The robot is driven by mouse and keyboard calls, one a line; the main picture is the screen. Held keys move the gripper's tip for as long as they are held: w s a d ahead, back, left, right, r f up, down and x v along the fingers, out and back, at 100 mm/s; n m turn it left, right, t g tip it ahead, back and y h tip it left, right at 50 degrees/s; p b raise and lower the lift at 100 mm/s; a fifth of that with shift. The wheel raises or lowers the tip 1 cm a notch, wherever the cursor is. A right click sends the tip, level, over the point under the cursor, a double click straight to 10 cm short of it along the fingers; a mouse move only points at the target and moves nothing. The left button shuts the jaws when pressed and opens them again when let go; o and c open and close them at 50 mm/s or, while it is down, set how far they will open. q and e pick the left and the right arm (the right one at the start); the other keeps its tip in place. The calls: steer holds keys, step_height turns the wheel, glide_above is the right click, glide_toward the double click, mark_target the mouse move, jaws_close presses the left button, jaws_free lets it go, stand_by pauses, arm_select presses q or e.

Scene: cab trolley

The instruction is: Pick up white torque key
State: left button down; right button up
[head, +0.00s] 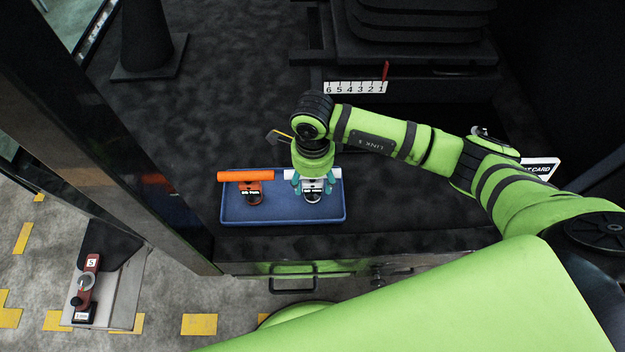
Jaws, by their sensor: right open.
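The white torque key (311,196) lies on the right side of a blue tray (283,214). Its white bar (290,175) points left and its label faces up. My right gripper (313,186) points down over the white key, with its teal fingers spread to either side of the key's body. I cannot tell whether the fingers touch it. The gripper's wrist hides part of the key. An orange torque key (250,188) lies beside it on the left side of the tray. My left gripper is not in view.
The tray stands on a dark cab floor (200,110) near its front edge. A numbered scale (355,87) and a black seat base (415,45) are behind. A dark post (110,130) stands left. A red device (87,285) sits on a lower step at left.

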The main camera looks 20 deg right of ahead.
steer(key=shift+f, duration=0.8)
jaws_close()
steer(key=shift+r, duration=0.1)
